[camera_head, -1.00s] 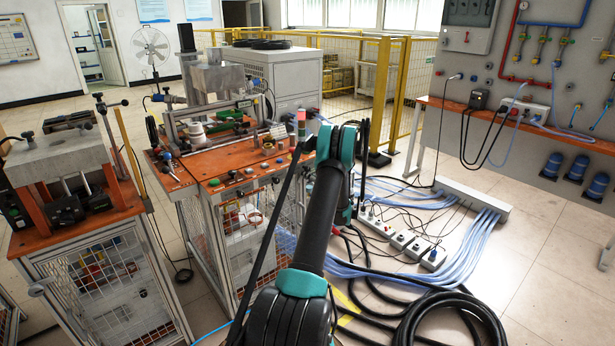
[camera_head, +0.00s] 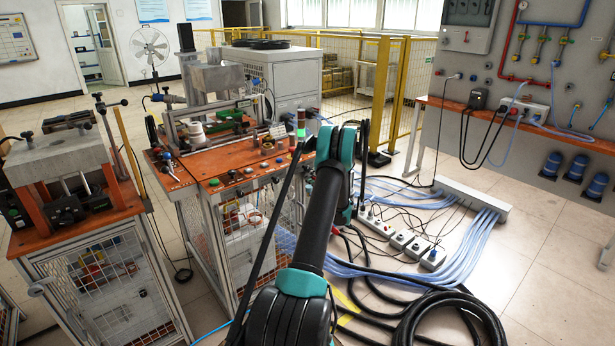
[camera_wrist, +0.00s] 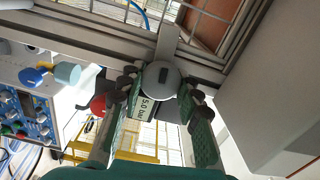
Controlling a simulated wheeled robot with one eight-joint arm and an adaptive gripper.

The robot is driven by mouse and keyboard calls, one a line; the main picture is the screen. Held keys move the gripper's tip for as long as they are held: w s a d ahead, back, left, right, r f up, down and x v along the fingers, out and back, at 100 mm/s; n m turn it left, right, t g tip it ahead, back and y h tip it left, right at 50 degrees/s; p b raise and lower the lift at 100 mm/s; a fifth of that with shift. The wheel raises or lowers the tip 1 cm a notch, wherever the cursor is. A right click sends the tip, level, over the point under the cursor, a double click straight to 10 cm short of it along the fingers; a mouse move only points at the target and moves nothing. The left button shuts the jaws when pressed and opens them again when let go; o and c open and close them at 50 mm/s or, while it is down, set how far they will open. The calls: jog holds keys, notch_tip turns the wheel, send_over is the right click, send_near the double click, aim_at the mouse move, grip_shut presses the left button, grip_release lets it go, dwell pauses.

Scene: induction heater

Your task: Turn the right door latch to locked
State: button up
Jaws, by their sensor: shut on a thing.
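The right door latch (camera_wrist: 161,76) shows in the wrist view as a round grey knob with a dark slot, set against a grey metal frame profile. A flat grey bar runs from the knob up across the profile. My gripper (camera_wrist: 161,92) has its green-padded fingers on both sides of the knob and is shut on it. A label reading "5.0 bar" shows below the knob, between the fingers. In the head view my arm hides the gripper and the latch at the right side of the induction heater bench (camera_head: 240,172).
A blue panel with knobs (camera_wrist: 28,115) and a red knob (camera_wrist: 99,105) lie left of the fingers. A large grey surface (camera_wrist: 265,80) is close on the right. Cables and power strips (camera_head: 404,240) cover the floor right of the bench.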

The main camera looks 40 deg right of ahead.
jog(key=shift+m, duration=0.5)
jog(key=o, duration=1.2)
jog(key=shift+c, duration=0.2)
jog(key=s+d, duration=0.1)
jog(key=s, duration=1.1)
